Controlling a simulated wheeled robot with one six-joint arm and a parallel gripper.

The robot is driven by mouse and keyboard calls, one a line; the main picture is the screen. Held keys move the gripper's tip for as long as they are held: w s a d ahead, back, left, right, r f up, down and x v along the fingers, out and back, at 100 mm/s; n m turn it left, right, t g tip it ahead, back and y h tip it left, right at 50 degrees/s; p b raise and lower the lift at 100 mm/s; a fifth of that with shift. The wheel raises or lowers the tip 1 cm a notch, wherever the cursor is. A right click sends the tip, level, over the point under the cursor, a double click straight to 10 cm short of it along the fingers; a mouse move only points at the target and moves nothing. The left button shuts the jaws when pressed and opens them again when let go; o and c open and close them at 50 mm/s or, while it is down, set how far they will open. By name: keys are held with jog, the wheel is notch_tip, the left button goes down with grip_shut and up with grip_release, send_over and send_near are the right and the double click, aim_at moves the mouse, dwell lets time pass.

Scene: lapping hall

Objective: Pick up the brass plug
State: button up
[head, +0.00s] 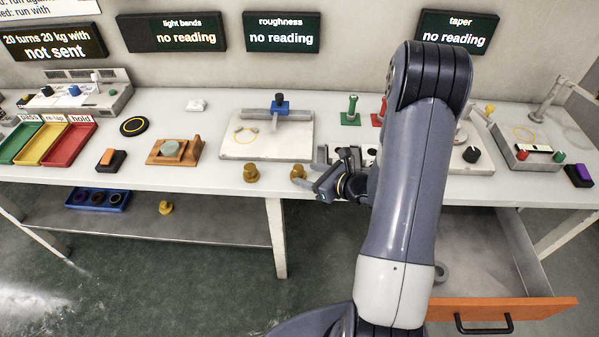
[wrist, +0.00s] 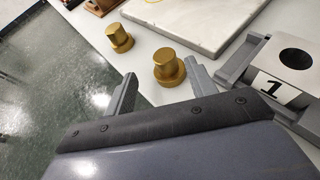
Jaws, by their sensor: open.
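Two brass plugs stand upright near the bench's front edge, a left one (head: 250,173) and a right one (head: 298,172). A third brass-coloured plug (head: 165,207) is on the lower shelf. My gripper (head: 317,184) is open and empty, just right of the right bench plug. In the wrist view the nearer plug (wrist: 167,66) stands just beyond the fingertips, roughly between them, nearer the right finger. The farther plug (wrist: 119,39) is beyond the left finger. I see no contact with either.
A pale stone plate (head: 265,150) lies behind the plugs. A grey block marked 1 (wrist: 288,70) stands close right of my gripper. A wooden stand (head: 185,150) is to the left. The drawer (head: 505,310) below is open. Bench between stand and plugs is clear.

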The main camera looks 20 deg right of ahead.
aim_at(302, 171)
jog(key=shift+d+p+x, duration=0.15)
jog(key=shift+p+x, duration=0.2)
jog(key=shift+x, duration=1.05)
jog(key=shift+d+p+x, duration=0.15)
jog(key=shift+p+x, duration=0.2)
jog(key=shift+x, duration=1.05)
jog(key=shift+w+d+f, duration=0.1)
jog(key=shift+w+f, duration=0.05)
jog(key=shift+c, duration=0.2)
grip_shut()
